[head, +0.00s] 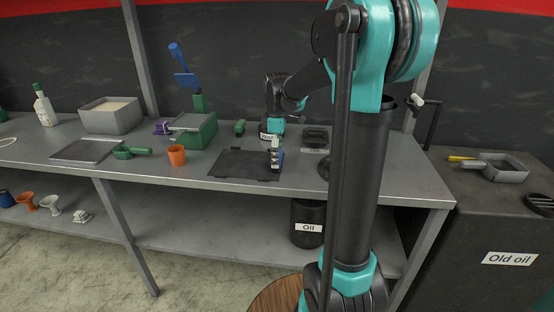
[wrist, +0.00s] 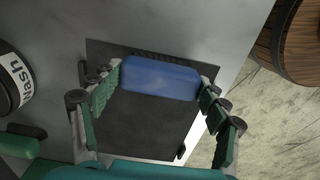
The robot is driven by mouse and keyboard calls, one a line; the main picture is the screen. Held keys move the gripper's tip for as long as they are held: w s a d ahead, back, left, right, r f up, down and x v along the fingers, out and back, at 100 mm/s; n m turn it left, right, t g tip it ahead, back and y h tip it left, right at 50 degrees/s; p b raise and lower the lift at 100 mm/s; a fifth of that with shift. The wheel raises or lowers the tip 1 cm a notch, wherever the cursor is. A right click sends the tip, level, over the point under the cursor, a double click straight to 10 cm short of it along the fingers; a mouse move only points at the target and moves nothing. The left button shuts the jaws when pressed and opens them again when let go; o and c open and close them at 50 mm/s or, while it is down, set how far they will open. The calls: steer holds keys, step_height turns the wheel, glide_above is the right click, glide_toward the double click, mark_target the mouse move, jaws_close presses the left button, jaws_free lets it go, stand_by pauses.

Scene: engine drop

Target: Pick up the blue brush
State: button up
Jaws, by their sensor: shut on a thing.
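My gripper (wrist: 160,85) is shut on a blue, rounded block, which I take to be the blue brush (wrist: 160,78). The block lies crosswise between the two green-padded fingers, and its underside and any bristles are hidden. In the head view my gripper (head: 276,150) is small, pointing down over the black mat (head: 235,164) on the metal workbench. The same mat (wrist: 150,120) lies below the block in the wrist view. I cannot tell whether the block touches it.
A labelled black container (wrist: 12,80) stands at the left in the wrist view. An orange cup (head: 177,155), a green box (head: 195,133) and an upright blue tool (head: 183,75) stand left of the mat. The bench's front edge (head: 240,187) is close by.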

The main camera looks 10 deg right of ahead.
step_height(320, 180, up, 20)
stand_by(0.6)
